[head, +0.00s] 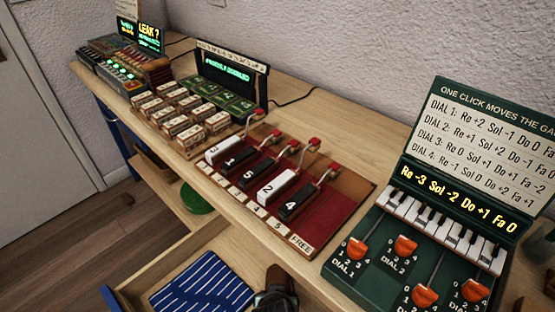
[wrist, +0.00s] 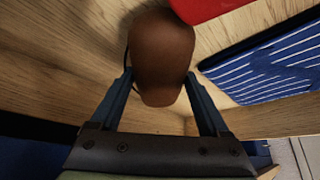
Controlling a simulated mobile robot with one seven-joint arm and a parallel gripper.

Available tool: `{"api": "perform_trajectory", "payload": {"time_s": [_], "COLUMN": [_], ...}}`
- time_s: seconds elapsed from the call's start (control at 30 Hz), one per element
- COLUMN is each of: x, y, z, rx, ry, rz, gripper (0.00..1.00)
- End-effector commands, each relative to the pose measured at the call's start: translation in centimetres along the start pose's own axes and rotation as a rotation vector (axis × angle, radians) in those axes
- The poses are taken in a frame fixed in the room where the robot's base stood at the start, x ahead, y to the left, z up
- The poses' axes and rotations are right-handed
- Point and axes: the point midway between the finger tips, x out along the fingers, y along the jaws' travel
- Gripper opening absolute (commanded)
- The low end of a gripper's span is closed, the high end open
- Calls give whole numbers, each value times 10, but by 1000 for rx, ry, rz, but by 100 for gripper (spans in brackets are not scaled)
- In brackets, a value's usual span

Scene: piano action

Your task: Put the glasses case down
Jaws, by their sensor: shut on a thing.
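The glasses case, a smooth brown rounded thing (wrist: 162,55), sits between the two blue fingers of my gripper (wrist: 159,75) in the wrist view. My gripper is shut on it. Pale wooden boards of a drawer show behind and around the case; I cannot tell whether the case touches them. In the head view, a dark part of my gripper (head: 275,292) shows at the bottom edge, over the open drawer (head: 185,250).
A blue white-striped cloth (head: 204,284) lies in the drawer; it also shows in the wrist view (wrist: 270,68). A red thing (wrist: 205,8) is at the wrist view's top. Above the drawer, the desk holds a red key board (head: 325,212) and a green dial box (head: 405,250).

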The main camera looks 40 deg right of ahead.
Motion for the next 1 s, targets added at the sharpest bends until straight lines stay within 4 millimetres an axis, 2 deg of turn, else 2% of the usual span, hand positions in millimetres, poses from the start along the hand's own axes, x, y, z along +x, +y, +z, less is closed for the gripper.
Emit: {"api": "perform_trajectory", "payload": {"time_s": [0.03, 0.4, 0.43, 0.5, 0.53, 0.83, 1.0], "x": [6, 9, 8, 8, 8, 4, -18], "y": [0, 0, 0, 0, 0, 0, 0], "z": [3, 4, 4, 4, 4, 2, 2], "rx": [0, 1, 1, 1, 1, 1, 0], "ry": [0, 2, 1, 1, 1, 2, 2], "rz": [0, 0, 0, 0, 0, 0, 0], "gripper": [20, 20, 84, 97, 100, 100, 100]}}
